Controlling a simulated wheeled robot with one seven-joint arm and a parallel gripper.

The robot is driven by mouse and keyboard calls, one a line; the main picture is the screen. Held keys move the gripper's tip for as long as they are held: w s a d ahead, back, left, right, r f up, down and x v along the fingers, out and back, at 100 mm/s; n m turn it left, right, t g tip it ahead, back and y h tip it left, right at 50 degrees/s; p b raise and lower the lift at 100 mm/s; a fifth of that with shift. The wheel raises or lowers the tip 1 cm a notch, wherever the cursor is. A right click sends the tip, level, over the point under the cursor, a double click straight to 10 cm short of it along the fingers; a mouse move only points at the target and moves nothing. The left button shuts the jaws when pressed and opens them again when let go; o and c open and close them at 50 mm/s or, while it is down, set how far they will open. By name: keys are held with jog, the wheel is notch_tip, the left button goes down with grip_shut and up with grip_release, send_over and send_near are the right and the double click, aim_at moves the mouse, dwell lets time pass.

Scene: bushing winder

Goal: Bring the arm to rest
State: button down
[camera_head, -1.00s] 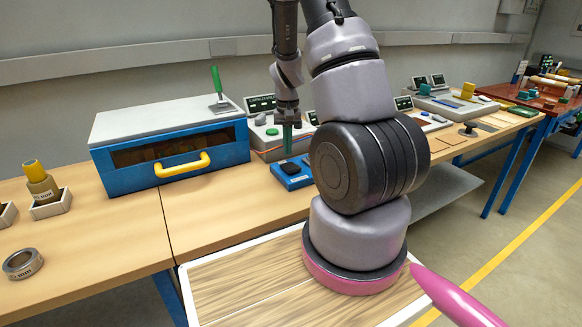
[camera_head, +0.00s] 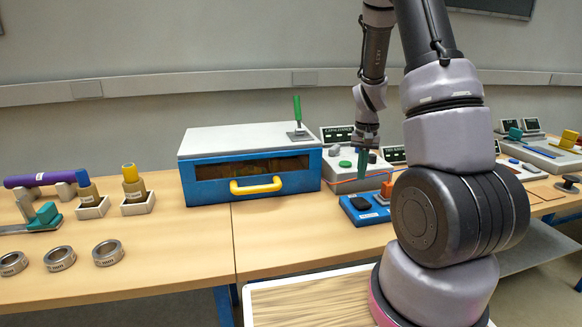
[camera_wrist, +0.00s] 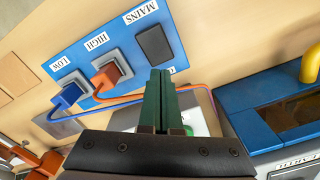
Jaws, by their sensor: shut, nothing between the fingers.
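My gripper (camera_head: 363,163) hangs from my arm at the right of the head view, fingers pointing down. It is above the blue plug panel (camera_head: 366,208) and in front of a grey instrument box. In the wrist view its green fingers (camera_wrist: 158,95) are together with nothing between them. They point toward the edge between the blue panel (camera_wrist: 170,22) and the grey instrument box, apart from the plugs. The panel carries an orange plug (camera_wrist: 106,76) at HIGH, a blue plug (camera_wrist: 69,95) at LOW and a black switch (camera_wrist: 154,45) at MAINS.
A blue oven-like box (camera_head: 250,166) with a yellow handle (camera_head: 256,186) stands left of my gripper. Further left are bottles in white holders (camera_head: 137,202), several metal rings (camera_head: 108,253) and a purple roll (camera_head: 40,179). The front middle of the bench is clear.

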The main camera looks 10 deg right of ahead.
jog(key=s+a+r+t+y, duration=0.1)
jog(key=s+a+r+t, duration=0.2)
jog(key=r, duration=0.7)
jog(key=s+a+r+t, duration=0.1)
jog(key=s+a+r, duration=0.3)
jog(key=r, duration=0.6)
jog(key=s+a+r+t, duration=0.1)
jog(key=s+a+r, duration=0.2)
jog(key=s+r, duration=0.2)
jog(key=s+a+r+n+t+y, duration=0.1)
jog(key=s+a+r+t, duration=0.1)
jog(key=s+r, duration=0.3)
jog(key=s+a, duration=0.1)
jog(key=s, duration=0.1)
jog(key=shift+s+a, duration=0.15)
jog(key=shift+s, duration=0.2)
